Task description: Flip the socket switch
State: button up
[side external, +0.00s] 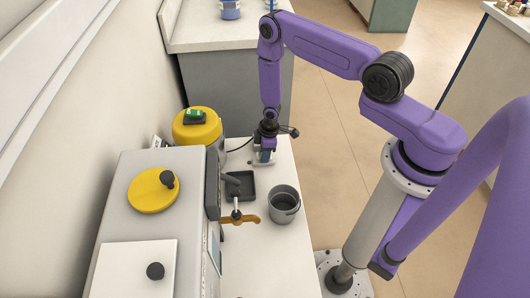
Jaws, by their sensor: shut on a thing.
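My gripper (264,157) points down at the far part of the white worktop (268,262), right of the yellow-topped machine. It is shut on a small pale grey-blue thing (262,161), low over or touching the worktop; the fingers partly hide it and I cannot tell what it is. A small pale fitting (155,141) shows on the wall, left of the yellow-topped machine and apart from my gripper. It may be the socket, but its switch is too small to make out.
The yellow-topped machine (197,128) has a green-and-black block on top. A black tray (240,186) and a grey bucket (284,204) stand nearer. The grey kiln (130,215), with a yellow disc, fills the left. An ochre handle (240,219) juts over the worktop. A dark cable lies near my gripper.

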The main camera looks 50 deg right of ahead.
jog(key=shift+s, duration=0.15)
jog(key=o, duration=1.1)
jog(key=shift+c, duration=0.2)
jog(key=shift+d+r, duration=0.1)
jog(key=shift+r, duration=0.4)
notch_tip(320, 180, up, 11)
jog(key=shift+s+d, duration=0.4)
